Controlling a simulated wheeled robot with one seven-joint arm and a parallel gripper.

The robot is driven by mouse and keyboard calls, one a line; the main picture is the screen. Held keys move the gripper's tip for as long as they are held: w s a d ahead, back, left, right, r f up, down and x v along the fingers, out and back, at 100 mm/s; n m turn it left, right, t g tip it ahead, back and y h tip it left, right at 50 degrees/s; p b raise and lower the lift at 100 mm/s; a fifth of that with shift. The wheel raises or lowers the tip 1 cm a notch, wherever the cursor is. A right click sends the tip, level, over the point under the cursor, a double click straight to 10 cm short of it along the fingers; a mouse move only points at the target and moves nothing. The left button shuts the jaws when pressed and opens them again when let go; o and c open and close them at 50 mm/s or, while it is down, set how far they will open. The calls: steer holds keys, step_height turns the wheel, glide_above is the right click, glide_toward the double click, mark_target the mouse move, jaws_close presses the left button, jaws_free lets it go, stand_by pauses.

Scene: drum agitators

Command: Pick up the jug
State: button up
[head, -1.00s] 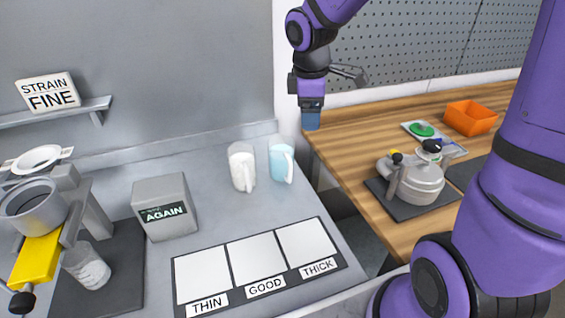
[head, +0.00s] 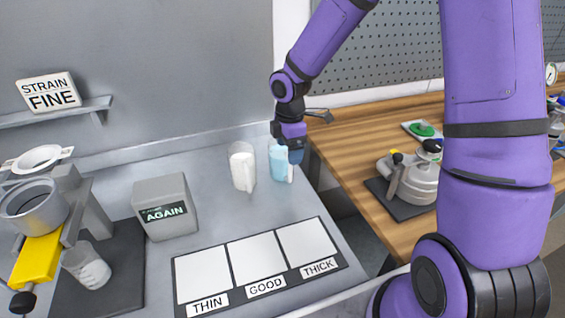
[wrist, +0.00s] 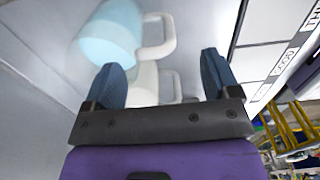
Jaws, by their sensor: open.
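A light blue jug (head: 276,163) with a white handle stands upright at the back of the grey counter. A white jug (head: 241,167) stands just left of it. My gripper (head: 294,154) is at the blue jug's right side and partly covers it. In the wrist view my open fingers (wrist: 162,72) hold nothing. The blue jug (wrist: 108,36) is beyond them at upper left, its handle pointing right. The white jug (wrist: 142,84) shows behind it, between the fingers in the picture. I cannot tell whether a finger touches the blue jug.
A grey box marked AGAIN (head: 165,207) and a THIN, GOOD, THICK board (head: 232,298) are on the counter. A strainer stand (head: 38,250) with a beaker (head: 88,266) is at left. A metal pot (head: 412,182) is on the wooden bench (head: 345,150) at right.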

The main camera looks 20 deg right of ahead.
mark_target(284, 163)
steer(key=shift+w+f, duration=0.15)
steer(key=shift+f, duration=1.3)
steer(key=shift+w+f, duration=0.15)
steer(key=shift+f, duration=1.3)
steer(key=c, duration=1.4)
